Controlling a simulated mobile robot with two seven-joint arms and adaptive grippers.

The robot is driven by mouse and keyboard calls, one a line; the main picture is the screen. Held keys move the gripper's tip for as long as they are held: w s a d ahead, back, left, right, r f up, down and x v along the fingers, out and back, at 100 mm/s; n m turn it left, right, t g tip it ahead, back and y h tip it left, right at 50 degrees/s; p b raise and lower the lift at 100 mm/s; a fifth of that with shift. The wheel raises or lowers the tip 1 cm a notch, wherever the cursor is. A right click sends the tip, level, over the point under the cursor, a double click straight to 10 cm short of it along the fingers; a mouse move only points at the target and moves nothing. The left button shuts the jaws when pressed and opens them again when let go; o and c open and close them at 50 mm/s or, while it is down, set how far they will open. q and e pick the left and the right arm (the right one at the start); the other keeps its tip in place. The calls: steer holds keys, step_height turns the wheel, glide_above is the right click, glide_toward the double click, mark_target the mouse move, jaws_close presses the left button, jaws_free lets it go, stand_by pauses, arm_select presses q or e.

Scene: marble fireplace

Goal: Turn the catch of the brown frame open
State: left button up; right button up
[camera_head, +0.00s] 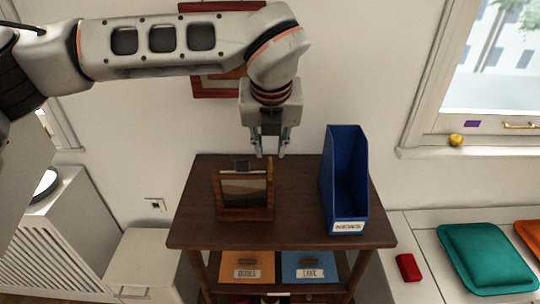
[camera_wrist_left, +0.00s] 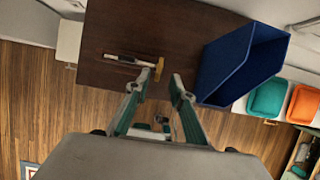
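The brown frame (camera_head: 244,214) stands upright on the dark wooden table, with a grey panel inside it. In the left wrist view I see its top edge (camera_wrist_left: 120,62) from above. A small dark and pale piece sits on its top; I cannot tell its exact part. A tan-yellow piece (camera_wrist_left: 159,69), which may be the catch, is at the frame's right end. My left gripper (camera_head: 271,154) points down above and behind that end, its fingers apart and empty. In the left wrist view its fingertips (camera_wrist_left: 160,77) lie near the tan piece, seemingly apart from it. My right gripper is out of view.
A tall blue NEWS holder (camera_head: 346,185) stands on the table (camera_head: 298,222) right of the frame, close to the gripper's right side. A picture (camera_head: 216,84) hangs on the wall behind my arm. Orange and blue boxes sit on the shelf below. The tabletop between frame and holder is clear.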

arm_select(q)
steer(key=v, duration=0.6)
steer(key=shift+r, duration=0.2)
steer(key=shift+s, duration=0.1)
